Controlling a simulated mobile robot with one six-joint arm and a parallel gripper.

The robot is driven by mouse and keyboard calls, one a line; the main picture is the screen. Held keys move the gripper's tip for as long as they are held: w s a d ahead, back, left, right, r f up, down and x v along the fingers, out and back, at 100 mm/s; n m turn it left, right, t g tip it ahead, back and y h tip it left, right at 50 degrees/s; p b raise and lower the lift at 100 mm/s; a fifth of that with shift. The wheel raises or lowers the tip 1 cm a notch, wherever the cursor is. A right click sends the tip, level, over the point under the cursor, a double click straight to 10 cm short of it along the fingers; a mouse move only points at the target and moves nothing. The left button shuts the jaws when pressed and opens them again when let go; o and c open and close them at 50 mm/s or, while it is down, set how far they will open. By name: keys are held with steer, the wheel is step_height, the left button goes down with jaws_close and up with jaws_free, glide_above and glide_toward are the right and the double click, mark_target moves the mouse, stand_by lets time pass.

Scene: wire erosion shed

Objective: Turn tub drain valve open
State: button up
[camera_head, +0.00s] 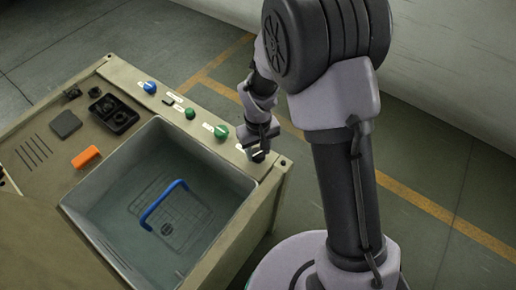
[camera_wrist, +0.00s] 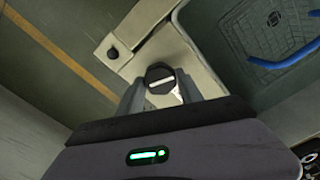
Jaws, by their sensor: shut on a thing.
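The tub (camera_head: 225,165) is a grey basin sunk into a beige cabinet, with a drain grid on its floor. A black knob with a white line (camera_wrist: 160,76), apparently the drain valve, sits at the tub's corner by the panel. In the wrist view the white line runs nearly straight across the picture. My gripper (camera_wrist: 158,88) is shut on this knob, one finger on each side. In the head view my gripper (camera_head: 258,148) is over the near right corner of the panel and hides most of the knob (camera_head: 259,156).
A blue knob (camera_head: 150,87) and two green knobs (camera_head: 190,113) (camera_head: 221,131) line the same panel strip. A blue handle (camera_head: 163,203) stands in the tub. An orange block (camera_head: 85,156) and a black tray (camera_head: 114,113) lie on the left deck.

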mark_target(258, 153)
steer(key=shift+n+p, duration=0.4)
steer(key=shift+n, duration=1.5)
steer(key=o, duration=1.4)
step_height(258, 153, up, 17)
steer(key=p, duration=0.5)
steer(key=shift+r, duration=0.2)
